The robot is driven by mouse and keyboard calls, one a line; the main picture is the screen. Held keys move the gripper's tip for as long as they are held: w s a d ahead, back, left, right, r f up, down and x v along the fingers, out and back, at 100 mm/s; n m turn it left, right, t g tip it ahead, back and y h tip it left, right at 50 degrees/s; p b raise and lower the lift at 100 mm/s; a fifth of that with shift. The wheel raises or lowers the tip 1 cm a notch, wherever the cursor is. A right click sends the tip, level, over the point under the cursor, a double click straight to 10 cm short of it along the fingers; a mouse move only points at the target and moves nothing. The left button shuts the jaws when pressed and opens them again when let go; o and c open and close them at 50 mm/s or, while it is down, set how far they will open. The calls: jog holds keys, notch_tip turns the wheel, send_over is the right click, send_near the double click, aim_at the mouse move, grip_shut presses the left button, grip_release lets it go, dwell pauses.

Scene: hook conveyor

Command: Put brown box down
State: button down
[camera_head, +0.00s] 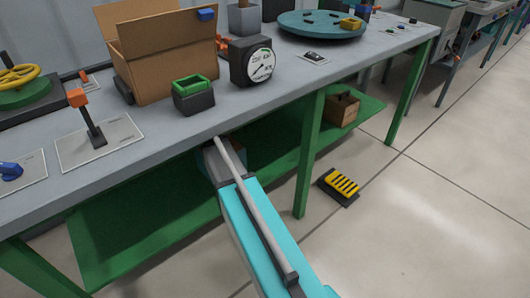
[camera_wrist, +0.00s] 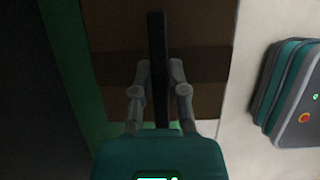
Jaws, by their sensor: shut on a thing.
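In the wrist view a brown box (camera_wrist: 205,65) fills the upper middle, with a darker band across it. A black upright bar (camera_wrist: 158,35) runs over its face. My gripper (camera_wrist: 160,78) has its two grey fingers shut on this bar, one on each side; it looks like the box's handle. In the head view my arm reaches under the workbench edge, which hides my gripper and most of whatever it holds. Whether the box touches the green shelf (camera_head: 145,222) cannot be told.
Another small brown box (camera_head: 343,108) sits on the shelf's right part. A green table leg (camera_head: 310,155) stands right of my arm. A yellow-and-black pedal (camera_head: 341,186) lies on the floor. A large open carton (camera_head: 165,65) and a gauge (camera_head: 252,62) stand on the workbench (camera_head: 215,118).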

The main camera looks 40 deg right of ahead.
jog(key=shift+d, duration=0.15)
jog(key=shift+s+d+f+b, duration=0.1)
jog(key=shift+f+b, duration=0.6)
jog(key=shift+b, duration=0.05)
notch_tip(320, 180, down, 5)
jog(key=b, duration=0.4)
jog(key=shift+b, duration=0.4)
jog(key=shift+f+b, duration=1.8)
jog(key=shift+b, duration=0.05)
jog(key=c, duration=0.7)
grip_release()
jog(key=shift+o, duration=0.2)
jog(key=shift+r, duration=0.1)
